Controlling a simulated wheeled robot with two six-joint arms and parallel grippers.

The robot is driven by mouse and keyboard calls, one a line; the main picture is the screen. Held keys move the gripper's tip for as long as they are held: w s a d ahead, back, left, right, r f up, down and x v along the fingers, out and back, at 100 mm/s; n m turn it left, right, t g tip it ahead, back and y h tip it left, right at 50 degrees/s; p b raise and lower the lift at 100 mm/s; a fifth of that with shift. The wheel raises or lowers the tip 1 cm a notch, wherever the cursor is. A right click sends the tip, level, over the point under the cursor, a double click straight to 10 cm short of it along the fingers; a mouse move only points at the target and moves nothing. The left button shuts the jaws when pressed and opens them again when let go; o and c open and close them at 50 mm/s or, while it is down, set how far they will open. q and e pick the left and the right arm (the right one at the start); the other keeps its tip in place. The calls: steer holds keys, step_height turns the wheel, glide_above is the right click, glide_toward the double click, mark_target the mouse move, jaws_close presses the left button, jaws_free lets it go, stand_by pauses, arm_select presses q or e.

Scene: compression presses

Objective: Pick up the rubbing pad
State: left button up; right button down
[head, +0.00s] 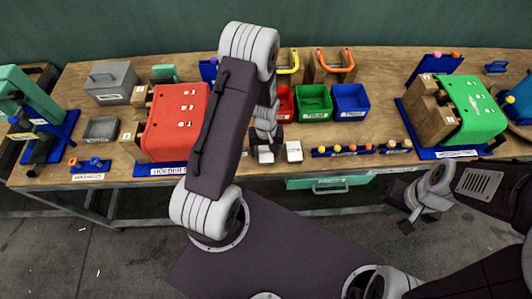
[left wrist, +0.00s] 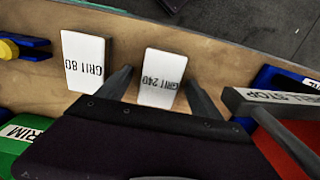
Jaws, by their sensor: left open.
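Two white rubbing pads lie side by side near the table's front edge. The pad marked GRIT 240 (left wrist: 160,78) is between the two dark fingers of my left gripper (left wrist: 159,80) in the left wrist view. The fingers stand apart, one on each side of it, with gaps visible. The pad marked GRIT 80 (left wrist: 84,62) lies outside the fingers, to the left. In the head view the GRIT 240 pad (head: 265,155) is below my left gripper, and the GRIT 80 pad (head: 294,151) is to its right. My right gripper (head: 416,214) hangs in front of the table; its jaws are unclear.
Green (head: 313,116) and blue (head: 350,117) bins stand behind the pads; a red bin (head: 285,118) is partly hidden by my arm. A blue strip with small knobs (head: 345,153) lies to the right. A red press (head: 178,122) is left, a green press (head: 474,108) right.

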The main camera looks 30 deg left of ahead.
mark_target(266, 152)
arm_select(q)
steer(key=shift+s+r, duration=0.1)
steer(key=c, duration=1.4)
steer(key=shift+r, duration=0.55)
step_height(266, 152, up, 3)
steer(key=shift+b, duration=0.35)
steer(key=shift+w+d+r+b, duration=0.25)
steer(key=shift+w+d+r, duration=0.8)
steer(key=shift+w, duration=0.7)
steer(key=shift+w+d+r+b, duration=0.3)
steer(key=shift+w+d+r, duration=0.45)
steer(key=shift+w+r, duration=0.75)
steer(key=shift+w+d+r+b, duration=0.25)
steer(key=shift+w+d+r, duration=0.65)
steer(key=shift+w, duration=1.05)
